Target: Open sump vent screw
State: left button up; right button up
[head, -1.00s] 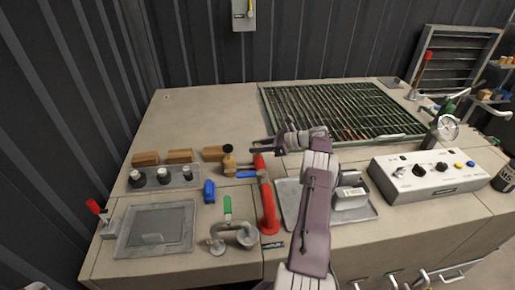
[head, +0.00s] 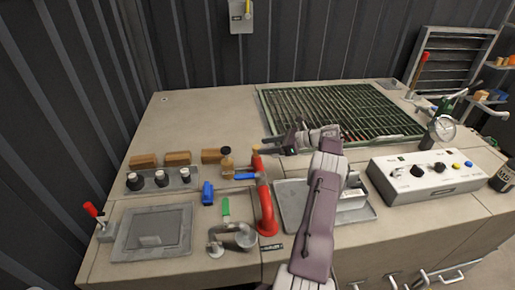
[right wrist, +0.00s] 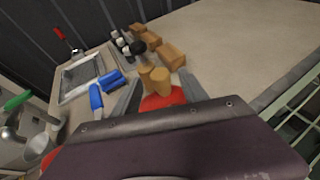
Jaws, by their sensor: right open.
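A red standpipe (head: 267,207) rises from the front of the bench, with a blue lever (head: 245,176) beside its top. A brass fitting (head: 227,170) with a black knob (head: 226,150) stands left of it. I cannot tell which part is the sump vent screw. My right gripper (head: 267,148) is open and empty, above and just right of the pipe top. In the right wrist view, brass cylinders (right wrist: 158,78) and the red pipe top (right wrist: 163,101) show between and beyond the fingers. The lower pipe is hidden there. My left gripper is not in view.
A green-handled valve (head: 226,208) stands in front. A green grate (head: 340,110) lies behind, and a control box (head: 430,175) stands right.

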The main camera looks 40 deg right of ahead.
jog(key=v, duration=0.4)
jog(key=shift+s+d+r, duration=0.15)
jog(key=shift+s, duration=0.1)
jog(key=m+t+h+b, duration=0.3)
jog(key=m+h, duration=0.4)
jog(key=h, duration=0.1)
send_near(257, 147)
jog(key=w, duration=0.1)
jog(key=p+x, duration=0.1)
jog(key=x, duration=0.8)
jog(key=shift+w+f, duration=0.2)
jog(key=shift+f, duration=0.1)
